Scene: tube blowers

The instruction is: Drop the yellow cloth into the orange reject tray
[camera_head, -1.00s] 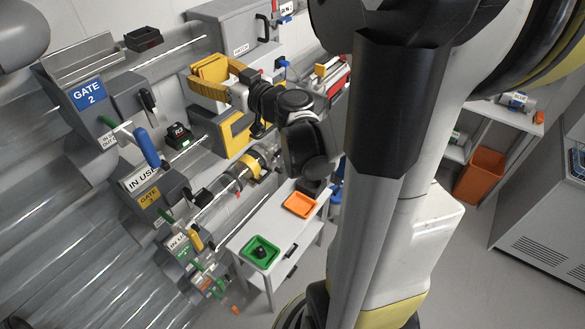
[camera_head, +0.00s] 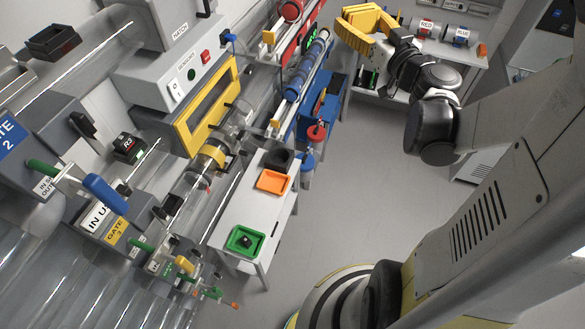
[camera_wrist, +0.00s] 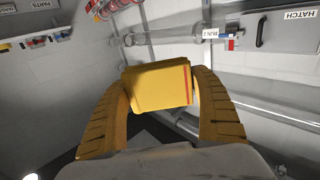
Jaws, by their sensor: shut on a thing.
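The yellow cloth (camera_wrist: 158,88) is a folded yellow block with a red stripe near one edge, between the two yellow fingers of my gripper (camera_wrist: 160,100) in the wrist view. My gripper (camera_head: 362,28) is shut on it. In the head view, it is raised at the top, right of centre, where cloth and fingers are hard to tell apart. The orange reject tray (camera_head: 272,181) lies on a white side table, well below and left of my gripper. It looks empty.
A green tray (camera_head: 233,240) holding a small dark object sits on the same table (camera_head: 232,208). A dark container (camera_head: 277,159) stands beyond the orange tray. The tube machinery with a yellow-framed hatch (camera_head: 208,108) runs along the left. Open floor (camera_head: 370,190) lies right of the table.

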